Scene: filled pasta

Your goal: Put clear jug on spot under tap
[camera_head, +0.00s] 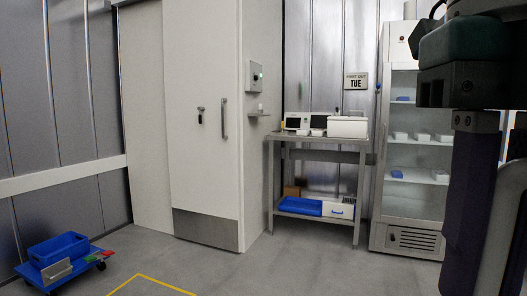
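I see no clear jug and no tap in the head view. Part of my own arm, dark green, black and purple-grey, fills the right edge close to the camera and hides what is behind it. No fingertips of either gripper can be made out.
A steel table (318,138) with a white box (348,127) stands at the back wall. A glass-front cabinet (417,208) with small tubs is right of it. A tall pale door (203,105) is centre-left. A blue cart (62,262) stands lower left. Grey floor between is clear.

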